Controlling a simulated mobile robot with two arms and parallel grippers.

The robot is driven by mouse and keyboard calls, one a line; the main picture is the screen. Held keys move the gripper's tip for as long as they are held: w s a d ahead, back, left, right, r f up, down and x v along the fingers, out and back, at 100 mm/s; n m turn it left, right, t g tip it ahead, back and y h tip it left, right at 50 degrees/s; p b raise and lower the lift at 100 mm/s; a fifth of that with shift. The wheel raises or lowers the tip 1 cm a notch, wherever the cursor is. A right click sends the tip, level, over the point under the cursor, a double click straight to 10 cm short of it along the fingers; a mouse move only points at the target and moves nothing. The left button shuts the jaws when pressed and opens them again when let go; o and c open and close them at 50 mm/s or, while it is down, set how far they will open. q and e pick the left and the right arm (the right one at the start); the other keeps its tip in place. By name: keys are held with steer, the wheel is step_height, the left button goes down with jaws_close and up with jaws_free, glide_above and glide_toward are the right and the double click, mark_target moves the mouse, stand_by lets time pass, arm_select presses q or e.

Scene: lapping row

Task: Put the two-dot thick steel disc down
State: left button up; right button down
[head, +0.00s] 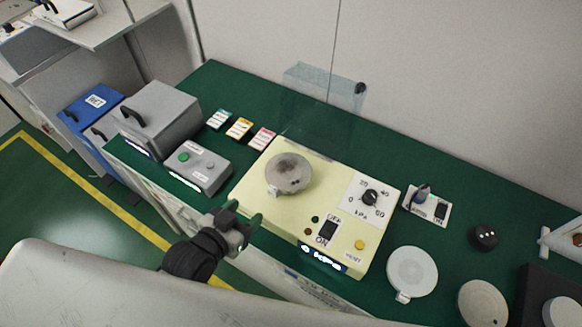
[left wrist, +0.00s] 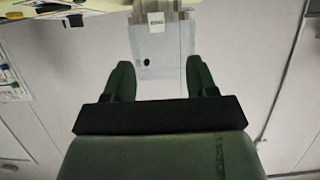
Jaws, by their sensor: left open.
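A round grey metal disc (head: 290,172) lies flat on top of the cream machine (head: 262,210). It shows small dark marks near its front edge, and it looks like the steel disc; I cannot count the dots for certain. My left gripper (head: 243,214) is open and empty, just off the machine's front left edge, apart from the disc. In the left wrist view, its two green fingers (left wrist: 160,80) stand apart with nothing between them. The disc cannot be made out in that view. My right gripper is not in view.
A clear shield (head: 325,90) stands behind the machine. A grey button box (head: 192,168) and several coloured cards (head: 239,128) lie left. A pale disc (head: 412,270), a black round piece (head: 484,236) and a switch plate (head: 428,205) lie right. Green bench top between them is bare.

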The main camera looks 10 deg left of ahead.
mark_target(271, 192)
arm_select(q)
steer(key=x, duration=0.5)
steer(key=shift+d, duration=0.35)
steer(key=shift+w, duration=0.2)
steer(key=shift+w+f+p, duration=0.2)
steer(key=shift+p, duration=0.2)
steer(key=shift+f+p+x, duration=0.2)
steer(key=shift+p+x, duration=0.2)
steer(key=shift+x, duration=1.85)
steer(key=shift+s, duration=0.15)
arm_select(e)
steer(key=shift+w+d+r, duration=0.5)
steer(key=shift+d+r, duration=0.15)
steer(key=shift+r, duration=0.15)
arm_select(q)
steer(key=shift+c, duration=0.4)
jaws_close()
steer(key=shift+r, duration=0.1)
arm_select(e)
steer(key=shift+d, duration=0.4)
